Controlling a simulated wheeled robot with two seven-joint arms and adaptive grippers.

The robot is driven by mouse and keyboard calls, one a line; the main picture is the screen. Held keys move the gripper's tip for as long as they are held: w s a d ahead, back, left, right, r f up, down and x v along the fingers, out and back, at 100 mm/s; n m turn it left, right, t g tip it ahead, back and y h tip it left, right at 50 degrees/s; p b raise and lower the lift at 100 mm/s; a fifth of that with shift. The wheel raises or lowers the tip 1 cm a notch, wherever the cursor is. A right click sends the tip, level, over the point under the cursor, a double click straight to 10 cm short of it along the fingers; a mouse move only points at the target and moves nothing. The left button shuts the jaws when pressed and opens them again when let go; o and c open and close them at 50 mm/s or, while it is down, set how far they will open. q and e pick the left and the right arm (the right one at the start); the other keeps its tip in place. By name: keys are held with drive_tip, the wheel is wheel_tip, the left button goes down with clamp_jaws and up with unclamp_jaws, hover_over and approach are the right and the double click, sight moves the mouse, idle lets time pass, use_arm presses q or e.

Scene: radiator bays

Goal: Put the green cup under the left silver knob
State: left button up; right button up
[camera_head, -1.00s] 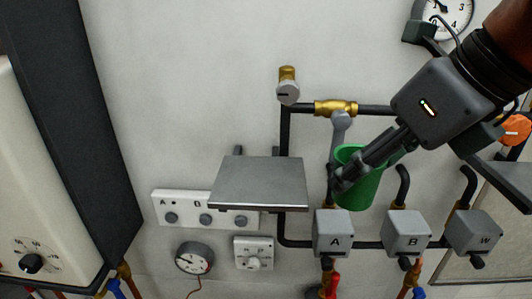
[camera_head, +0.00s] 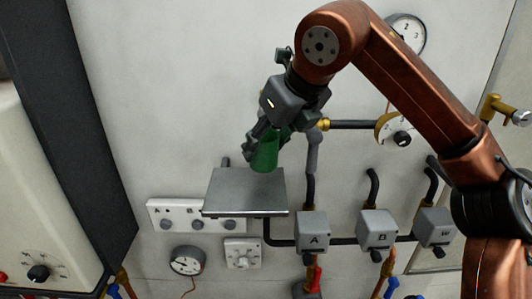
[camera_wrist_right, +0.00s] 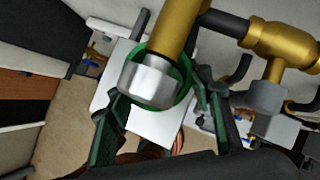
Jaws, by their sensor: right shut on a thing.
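The green cup (camera_head: 265,156) is in my right gripper (camera_head: 257,145), whose fingers are shut on its sides. It looks roughly upright, at the back edge of the grey shelf plate (camera_head: 245,190); I cannot tell whether it touches the plate. In the right wrist view, the cup's green rim (camera_wrist_right: 184,100) shows between the fingers of the right gripper (camera_wrist_right: 160,108). A silver knob (camera_wrist_right: 148,88) on a brass pipe overlaps the cup's mouth from above. In the head view, this knob is hidden behind my right gripper. My left gripper is not in view.
A second silver piece (camera_wrist_right: 265,97) hangs from a brass fitting to the right. Grey boxes A (camera_head: 312,232), B (camera_head: 376,230) and W (camera_head: 434,227) stand right of the plate. A brass tap (camera_head: 495,108) is at far right. The wall left of the gripper is clear.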

sight(265, 158)
drive_tip(key=f, duration=0.3)
drive_tip(key=shift+w+f, duration=0.3)
drive_tip(key=shift+w, duration=0.1)
drive_tip(key=shift+w+f, duration=0.15)
drive_tip(key=shift+w, duration=0.1)
drive_tip(key=shift+s+a, duration=0.1)
drive_tip(key=shift+s, duration=0.45)
drive_tip(key=o, duration=0.6)
drive_tip(key=shift+w+f, duration=0.1)
drive_tip(key=shift+w, duration=0.1)
drive_tip(key=shift+o, duration=0.9)
drive_tip(key=shift+w, duration=0.15)
drive_tip(key=shift+o, duration=1.1)
drive_tip(key=shift+s, duration=0.3)
drive_tip(key=shift+w, duration=0.1)
drive_tip(key=shift+r+p, duration=0.3)
drive_tip(key=shift+r, duration=0.05)
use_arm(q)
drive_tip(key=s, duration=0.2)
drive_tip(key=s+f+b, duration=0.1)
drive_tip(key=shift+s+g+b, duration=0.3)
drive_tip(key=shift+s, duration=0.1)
use_arm(e)
drive_tip(key=v, duration=1.2)
drive_tip(key=shift+f, duration=0.15)
